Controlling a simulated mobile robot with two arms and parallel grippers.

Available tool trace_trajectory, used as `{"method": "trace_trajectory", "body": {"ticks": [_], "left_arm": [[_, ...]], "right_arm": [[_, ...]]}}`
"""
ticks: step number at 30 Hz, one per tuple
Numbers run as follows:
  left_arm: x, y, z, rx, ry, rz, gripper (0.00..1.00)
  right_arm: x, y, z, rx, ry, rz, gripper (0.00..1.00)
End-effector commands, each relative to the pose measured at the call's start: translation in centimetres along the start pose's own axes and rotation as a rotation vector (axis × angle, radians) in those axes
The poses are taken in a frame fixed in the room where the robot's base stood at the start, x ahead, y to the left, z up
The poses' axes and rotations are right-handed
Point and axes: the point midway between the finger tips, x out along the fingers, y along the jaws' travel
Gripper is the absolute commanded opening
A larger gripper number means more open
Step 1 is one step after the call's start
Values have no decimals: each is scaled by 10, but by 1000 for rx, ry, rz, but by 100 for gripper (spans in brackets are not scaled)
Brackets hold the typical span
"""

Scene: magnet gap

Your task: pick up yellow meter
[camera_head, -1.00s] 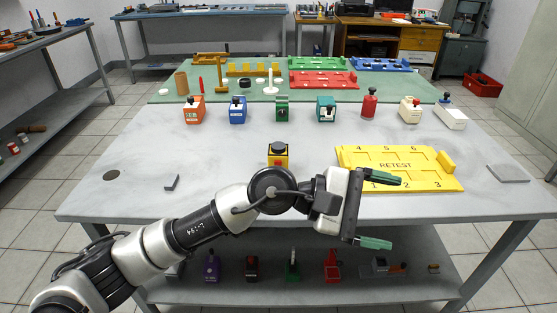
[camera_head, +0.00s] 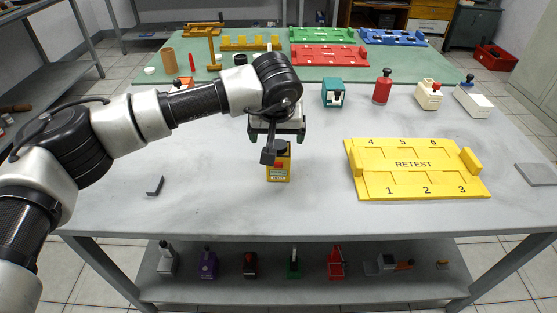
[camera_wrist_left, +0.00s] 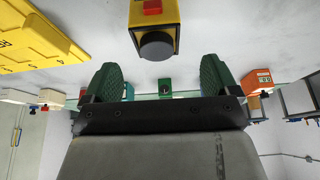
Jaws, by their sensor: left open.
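The yellow meter (camera_head: 280,173) stands upright on the grey-white table, near its front middle. It has a red patch on its front and a black round top, partly hidden by my arm. My left gripper (camera_head: 276,137) is just behind and above it, at the end of the arm reaching in from the left. In the left wrist view the meter (camera_wrist_left: 154,28) appears inverted at the top. The green fingers of the left gripper (camera_wrist_left: 160,75) are wide apart and empty, with the meter ahead of their tips, not between them. My right gripper is not in view.
A yellow RETEST tray (camera_head: 413,163) lies to the right of the meter. A teal meter (camera_head: 333,95), a red one (camera_head: 382,88) and white ones stand behind. A small dark bracket (camera_head: 155,186) lies at left. The table front is clear.

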Motion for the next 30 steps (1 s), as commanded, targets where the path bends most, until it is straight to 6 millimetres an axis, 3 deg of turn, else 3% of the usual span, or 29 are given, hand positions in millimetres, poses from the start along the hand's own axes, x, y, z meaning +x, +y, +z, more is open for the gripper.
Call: {"method": "trace_trajectory", "body": {"ticks": [12,21,23,30], "left_arm": [[54,3,2,0,-3,2,89],[60,3,1,1,0,3,89],[60,3,1,1,0,3,83],[60,3,1,1,-1,3,46]], "right_arm": [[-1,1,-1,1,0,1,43],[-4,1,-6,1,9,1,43],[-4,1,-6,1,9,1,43],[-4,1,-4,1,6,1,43]]}}
